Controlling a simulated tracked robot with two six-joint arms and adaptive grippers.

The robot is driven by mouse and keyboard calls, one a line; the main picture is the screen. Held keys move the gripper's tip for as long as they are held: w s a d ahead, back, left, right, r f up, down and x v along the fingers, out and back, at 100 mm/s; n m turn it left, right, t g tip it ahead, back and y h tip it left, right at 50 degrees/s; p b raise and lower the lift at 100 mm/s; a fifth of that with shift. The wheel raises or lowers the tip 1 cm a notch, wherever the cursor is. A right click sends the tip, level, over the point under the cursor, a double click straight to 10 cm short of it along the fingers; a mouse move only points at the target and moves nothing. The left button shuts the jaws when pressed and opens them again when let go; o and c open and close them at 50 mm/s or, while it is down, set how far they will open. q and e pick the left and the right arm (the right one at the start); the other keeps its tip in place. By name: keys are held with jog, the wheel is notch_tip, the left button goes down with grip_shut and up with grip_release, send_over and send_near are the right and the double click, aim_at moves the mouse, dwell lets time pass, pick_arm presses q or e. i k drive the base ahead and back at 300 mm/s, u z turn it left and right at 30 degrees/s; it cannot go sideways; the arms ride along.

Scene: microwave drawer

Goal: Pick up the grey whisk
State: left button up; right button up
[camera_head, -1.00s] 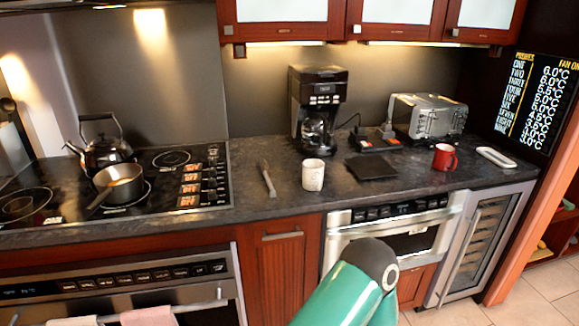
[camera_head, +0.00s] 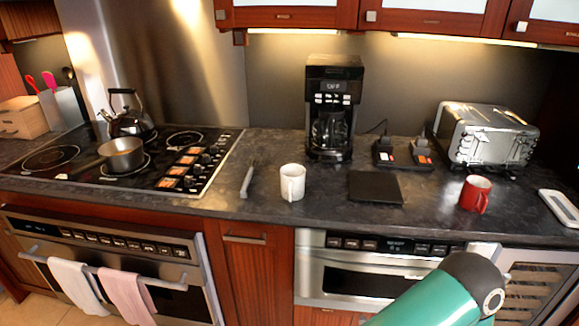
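A slim grey utensil (camera_head: 248,178) lies on the dark countertop between the cooktop and a white mug. It may be the grey whisk, but it is too small to tell its shape for sure. Nothing touches it. A green and black link of my arm shows at the bottom right, in front of the lower cabinets. Neither of my grippers is in view.
The white mug (camera_head: 292,182) stands just right of the utensil. The cooktop (camera_head: 100,178) with a pot (camera_head: 122,156) and kettle (camera_head: 130,122) is to its left. A coffee maker (camera_head: 333,108), black mat (camera_head: 375,187), red mug (camera_head: 475,194) and toaster (camera_head: 485,137) are to the right.

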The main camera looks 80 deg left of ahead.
aim_at(244, 193)
jog(key=z, duration=0.15)
jog(key=i, duration=1.05)
jog(key=u, duration=1.5)
jog(key=i, duration=0.3)
jog(key=u, duration=2.8)
jog(key=k, duration=0.45)
jog(key=u, duration=0.45)
jog(key=i, duration=1.5)
jog(key=z, duration=0.4)
